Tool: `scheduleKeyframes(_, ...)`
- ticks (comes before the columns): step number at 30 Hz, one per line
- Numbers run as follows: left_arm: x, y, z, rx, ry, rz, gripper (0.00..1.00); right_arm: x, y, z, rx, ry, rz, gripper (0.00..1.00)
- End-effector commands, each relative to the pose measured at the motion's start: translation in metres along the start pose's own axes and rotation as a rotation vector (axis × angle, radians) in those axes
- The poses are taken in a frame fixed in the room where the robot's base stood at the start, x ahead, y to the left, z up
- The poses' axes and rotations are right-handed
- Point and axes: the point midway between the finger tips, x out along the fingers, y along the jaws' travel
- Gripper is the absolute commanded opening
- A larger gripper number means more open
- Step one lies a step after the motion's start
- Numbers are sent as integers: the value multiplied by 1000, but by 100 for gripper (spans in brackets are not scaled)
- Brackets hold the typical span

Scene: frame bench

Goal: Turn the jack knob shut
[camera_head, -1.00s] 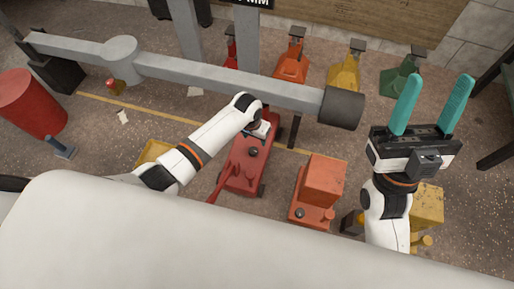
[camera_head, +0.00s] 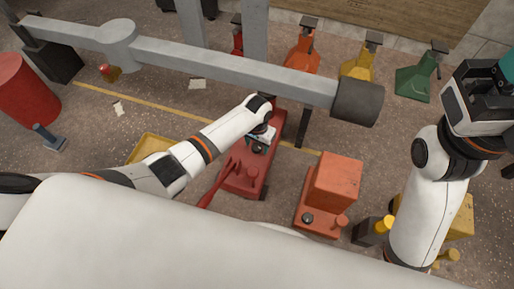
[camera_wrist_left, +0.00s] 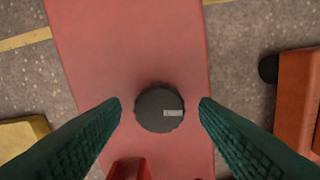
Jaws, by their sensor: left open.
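The red jack (camera_head: 243,180) lies on the floor below the grey beam, with its red handle toward me. Its round dark knob (camera_wrist_left: 159,108) has a small pale mark on the right of its top in the left wrist view. It also shows as a small dark spot in the head view (camera_head: 258,149). My left gripper (camera_head: 260,141) is over the jack, pointing down. It is open, with one teal finger on each side of the knob in the wrist view and a gap on both sides. My right gripper (camera_head: 506,72) is at the upper right edge, its fingers mostly cut off.
A grey beam (camera_head: 225,73) with a dark end crosses above the jack. An orange machine (camera_head: 335,185) stands right of the jack, and a yellow tray (camera_head: 152,148) lies to the left. Orange, yellow and green stands (camera_head: 418,80) line the back. A red drum (camera_head: 24,90) is far left.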

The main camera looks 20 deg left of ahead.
Motion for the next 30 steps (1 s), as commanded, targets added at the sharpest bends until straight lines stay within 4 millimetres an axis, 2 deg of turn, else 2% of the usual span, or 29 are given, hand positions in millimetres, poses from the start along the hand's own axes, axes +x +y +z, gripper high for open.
scheduleKeyframes(3, 7, 0, 0, 0, -1, 0, 55, 1, 1, 2, -2, -13, 5, 53)
scheduleKeyframes(12, 7, 0, 0, 0, 0, 0, 55, 4, 1, 2, -2, -16, 7, 53)
scheduleKeyframes(20, 7, 0, 0, 0, 0, 0, 13, 4, 1, 2, -2, -16, 7, 53)
scheduleKeyframes(30, 5, 0, 0, 46, 1, 0, 11, 8, 0, 2, -1, -17, 4, 53)
